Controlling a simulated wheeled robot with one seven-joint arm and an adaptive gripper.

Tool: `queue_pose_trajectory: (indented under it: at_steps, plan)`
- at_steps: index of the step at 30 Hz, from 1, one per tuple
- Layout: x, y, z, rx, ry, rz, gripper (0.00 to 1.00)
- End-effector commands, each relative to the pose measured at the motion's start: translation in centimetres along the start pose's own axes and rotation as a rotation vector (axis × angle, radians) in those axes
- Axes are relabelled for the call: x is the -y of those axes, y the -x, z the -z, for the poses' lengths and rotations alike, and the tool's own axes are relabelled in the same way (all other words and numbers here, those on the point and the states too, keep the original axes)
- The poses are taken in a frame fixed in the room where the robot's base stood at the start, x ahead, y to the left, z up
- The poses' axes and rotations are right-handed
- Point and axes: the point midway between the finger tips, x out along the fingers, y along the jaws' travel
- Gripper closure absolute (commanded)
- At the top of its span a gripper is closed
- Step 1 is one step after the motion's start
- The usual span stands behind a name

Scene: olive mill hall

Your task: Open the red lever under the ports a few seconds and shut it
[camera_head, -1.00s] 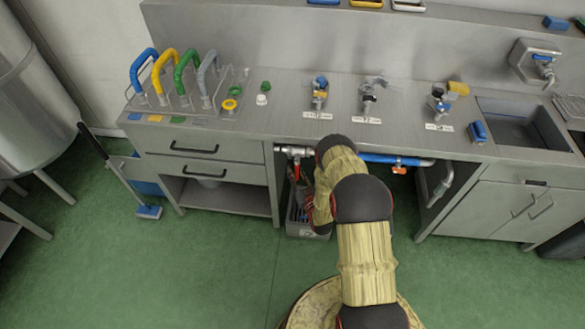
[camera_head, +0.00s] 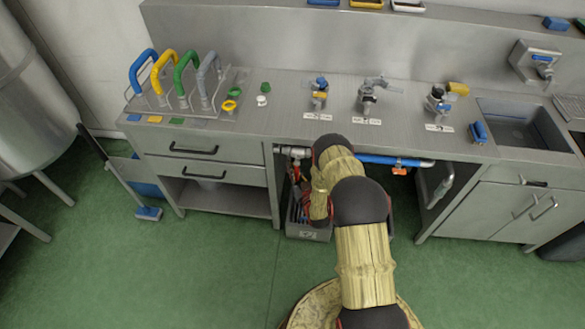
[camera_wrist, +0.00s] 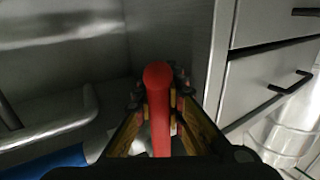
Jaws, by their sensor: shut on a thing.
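The red lever (camera_wrist: 158,78) stands between my two fingers in the wrist view, seen nearly end on with its rounded tip towards the top. My gripper (camera_wrist: 160,104) is shut on it, one finger on each side. In the head view my arm reaches into the open bay under the counter and hides most of the gripper and lever. A silver pipe fitting (camera_head: 292,152) shows at the bay's upper left. Three taps with labels (camera_head: 318,97) (camera_head: 367,98) (camera_head: 438,103) stand on the counter above. Whether the valve is open cannot be told.
A blue pipe (camera_head: 375,158) runs along the bay top to the right. A grey crate (camera_head: 307,233) stands on the floor below my arm. Drawers (camera_head: 205,147) border the bay on the left and a sink cabinet (camera_head: 500,205) is further right. The green floor in front is clear.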

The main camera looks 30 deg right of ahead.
Motion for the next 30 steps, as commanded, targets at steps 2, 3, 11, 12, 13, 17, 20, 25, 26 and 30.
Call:
queue_pose_trajectory:
  at_steps: [2, 3, 11, 12, 13, 17, 20, 25, 26, 30]
  plan:
    - [0.17, 0.04, -0.04, 0.001, 0.000, 0.003, 1.00]
    - [0.18, 0.05, -0.04, 0.001, 0.000, 0.003, 1.00]
    - [0.22, 0.07, -0.06, 0.001, -0.001, 0.004, 1.00]
    - [0.23, 0.07, -0.06, 0.001, -0.001, 0.004, 1.00]
    - [0.23, 0.07, -0.06, 0.001, -0.001, 0.004, 1.00]
    - [0.24, 0.07, -0.07, 0.001, -0.001, 0.005, 1.00]
    - [0.25, 0.08, -0.08, 0.002, -0.001, 0.005, 1.00]
    - [0.19, 0.11, -0.08, 0.005, 0.006, 0.005, 1.00]
    - [0.15, 0.13, -0.08, 0.008, 0.009, 0.005, 1.00]
    - [-0.18, 0.28, -0.09, 0.026, 0.043, 0.004, 1.00]
